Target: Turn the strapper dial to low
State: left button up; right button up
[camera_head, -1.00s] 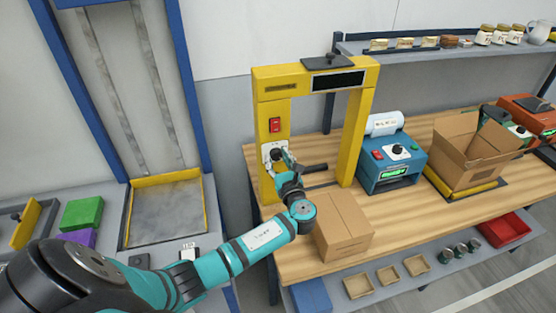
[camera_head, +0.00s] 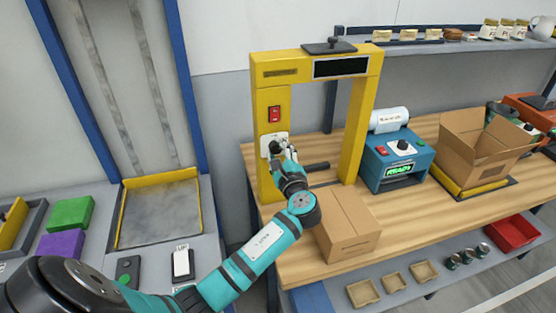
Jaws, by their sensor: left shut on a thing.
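The strapper (camera_head: 267,98) is a yellow arch on the wooden bench, with a red switch (camera_head: 274,114) on its left post. Below the switch, a white dial plate (camera_head: 266,143) carries the dark strapper dial (camera_head: 275,147). My left gripper (camera_head: 283,151) is at the dial and shut on it. The fingers cover part of the dial, so its setting cannot be read. My right gripper is not in view.
A closed carton (camera_head: 350,222) stands on the bench right of my left wrist. A blue machine (camera_head: 397,160) and an open carton (camera_head: 478,150) stand further right. A grey shelf (camera_head: 450,47) runs behind.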

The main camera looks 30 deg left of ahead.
pick_arm(q)
jog(key=n+b, duration=1)
jog(key=shift+f+n+b, duration=0.3)
jog(key=shift+n+b, duration=0.1)
jog(key=shift+r+n+b, duration=0.2)
jog(key=shift+n+b, duration=1.25)
jog(key=shift+n, duration=0.15)
jog(key=o, duration=1.1)
jog(key=shift+o, duration=0.2)
jog(key=shift+r, duration=0.15)
